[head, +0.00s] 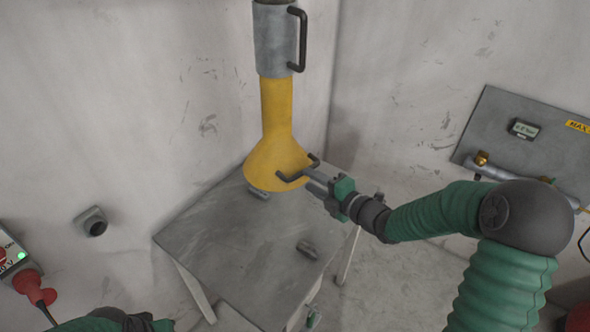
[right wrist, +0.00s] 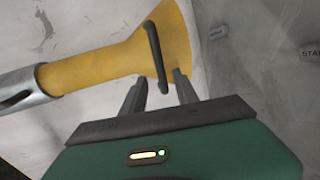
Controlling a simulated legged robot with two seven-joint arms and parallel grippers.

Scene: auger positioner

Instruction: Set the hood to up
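The yellow funnel-shaped hood (head: 276,135) hangs below a grey metal pipe (head: 274,40), its wide rim low over the back of a grey table. A dark bar handle (head: 290,179) sits on the hood's flare; it also shows in the right wrist view (right wrist: 154,55). My right gripper (head: 312,178) is at this handle.
A second dark handle (head: 300,40) is on the pipe. A wall panel with a gauge (head: 524,129) is at right. A control box with a green light (head: 22,255) is at left.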

